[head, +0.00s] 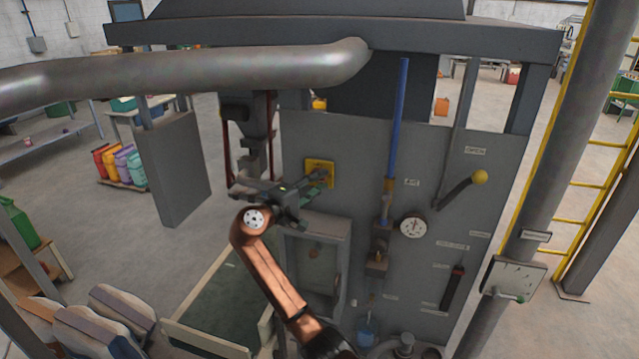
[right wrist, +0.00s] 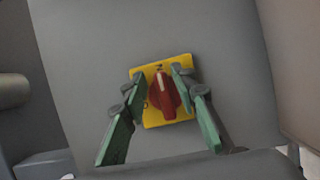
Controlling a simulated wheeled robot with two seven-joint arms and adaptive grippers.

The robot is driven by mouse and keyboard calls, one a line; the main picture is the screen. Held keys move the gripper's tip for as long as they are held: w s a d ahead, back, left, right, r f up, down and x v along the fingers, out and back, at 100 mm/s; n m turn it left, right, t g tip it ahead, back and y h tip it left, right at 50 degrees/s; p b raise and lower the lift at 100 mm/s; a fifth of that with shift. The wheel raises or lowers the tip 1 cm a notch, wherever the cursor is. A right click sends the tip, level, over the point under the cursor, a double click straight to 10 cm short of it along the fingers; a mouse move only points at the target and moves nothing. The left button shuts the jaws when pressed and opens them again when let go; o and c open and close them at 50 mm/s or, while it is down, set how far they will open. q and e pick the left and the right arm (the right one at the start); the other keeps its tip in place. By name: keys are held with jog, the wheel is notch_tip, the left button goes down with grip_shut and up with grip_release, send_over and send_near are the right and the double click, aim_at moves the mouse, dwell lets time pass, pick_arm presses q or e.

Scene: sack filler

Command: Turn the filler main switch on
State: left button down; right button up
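The filler main switch is a red rotary knob (right wrist: 164,92) on a yellow square plate (right wrist: 152,121), fixed to the grey panel. In the head view the yellow plate (head: 319,168) shows on the upper left of the panel, and the knob is hidden or too small to tell. My right gripper (head: 318,180) is in front of the plate, its fingers toward it. In the right wrist view the right gripper (right wrist: 156,86) is open, with one green-padded finger on each side of the knob. I cannot tell whether either finger touches the knob. My left gripper is not in view.
A lever with a yellow ball (head: 480,177), a round gauge (head: 413,226) and a blue pipe (head: 398,125) are on the panel to the right. A large grey duct (head: 190,72) crosses above my right arm. A dark green conveyor (head: 222,305) lies below.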

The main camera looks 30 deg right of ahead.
jog(key=shift+f, duration=0.1)
jog(key=v, duration=1.2)
dwell(0.4)
